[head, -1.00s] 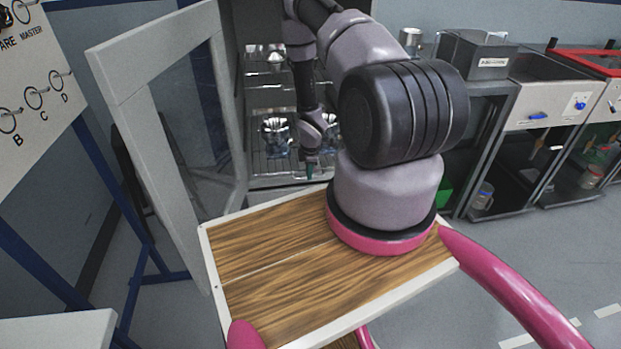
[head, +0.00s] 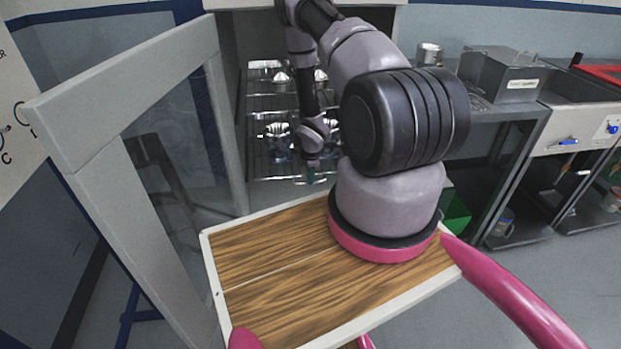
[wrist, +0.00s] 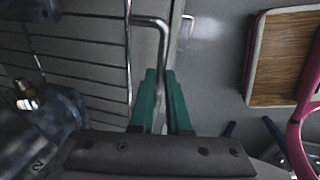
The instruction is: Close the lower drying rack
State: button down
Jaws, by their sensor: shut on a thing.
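The lower drying rack (head: 264,165) is a wire rack inside the open cabinet, pulled out at least partly; how far is hard to judge. Metal housings (head: 279,138) stand on it. My gripper (head: 311,172) is at its front edge, with green fingertips. In the wrist view, the green fingers (wrist: 161,85) are shut on the rack's bent metal handle (wrist: 152,22). The rack's wires (wrist: 90,53) and a dark housing (wrist: 45,118) lie to the left. The upper rack (head: 262,92) with other housings sits above and behind.
The cabinet's framed glass door (head: 75,130) stands open at the left, close to my body. My wooden-topped base is in front. A side bench (head: 500,118) with a grey box (head: 500,75) and a metal pot (head: 429,54) stands at the right. Floor is clear at lower right.

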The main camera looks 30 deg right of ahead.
jog(key=shift+w, duration=0.1)
jog(key=c, duration=0.9)
grip_release()
jog(key=r, duration=0.3)
jog(key=s+r, duration=0.1)
jog(key=r, duration=0.3)
jog(key=s+r, duration=0.1)
jog(key=r, duration=0.2)
jog(key=shift+a+r, duration=0.25)
jog(key=shift+r, duration=0.1)
